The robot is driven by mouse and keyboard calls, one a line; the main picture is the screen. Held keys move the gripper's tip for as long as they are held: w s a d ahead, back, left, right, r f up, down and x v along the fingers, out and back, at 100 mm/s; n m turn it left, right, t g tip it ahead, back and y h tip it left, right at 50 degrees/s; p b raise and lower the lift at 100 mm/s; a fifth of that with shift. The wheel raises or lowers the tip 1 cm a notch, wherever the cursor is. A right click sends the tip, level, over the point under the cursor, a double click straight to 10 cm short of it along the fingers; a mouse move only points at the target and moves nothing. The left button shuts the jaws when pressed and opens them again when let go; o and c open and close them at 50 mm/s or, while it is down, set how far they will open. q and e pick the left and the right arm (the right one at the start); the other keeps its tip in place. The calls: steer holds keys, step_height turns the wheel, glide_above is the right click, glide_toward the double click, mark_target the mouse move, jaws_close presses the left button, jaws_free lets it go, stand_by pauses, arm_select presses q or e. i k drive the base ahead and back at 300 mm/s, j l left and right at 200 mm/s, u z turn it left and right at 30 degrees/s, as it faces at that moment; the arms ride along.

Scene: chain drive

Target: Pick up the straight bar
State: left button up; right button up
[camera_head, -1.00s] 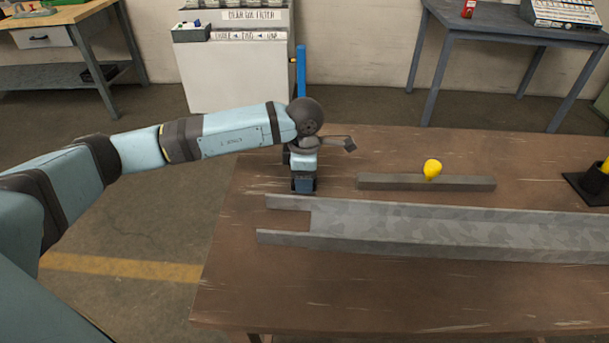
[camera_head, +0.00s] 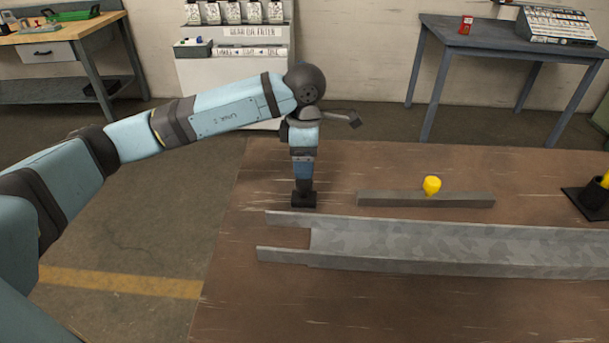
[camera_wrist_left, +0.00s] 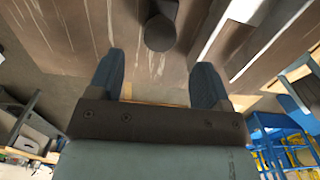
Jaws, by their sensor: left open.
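The straight bar (camera_head: 408,200) is a plain grey bar lying flat on the wooden table, behind the long channel. A yellow knob (camera_head: 432,185) shows at its middle; whether they are joined I cannot tell. My left gripper (camera_head: 304,172) points down over the table, left of the bar and apart from it. In the left wrist view its two blue fingers (camera_wrist_left: 158,75) are spread with nothing between them. A dark post on a black base (camera_head: 304,199) stands just below the fingers. My right gripper is not in view.
A long grey metal channel (camera_head: 450,245) lies across the table (camera_head: 420,305) in front of the bar. A black holder (camera_head: 590,200) with something yellow stands at the right edge. The front of the table is clear.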

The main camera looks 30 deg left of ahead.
mark_target(430, 197)
steer(key=k, duration=1)
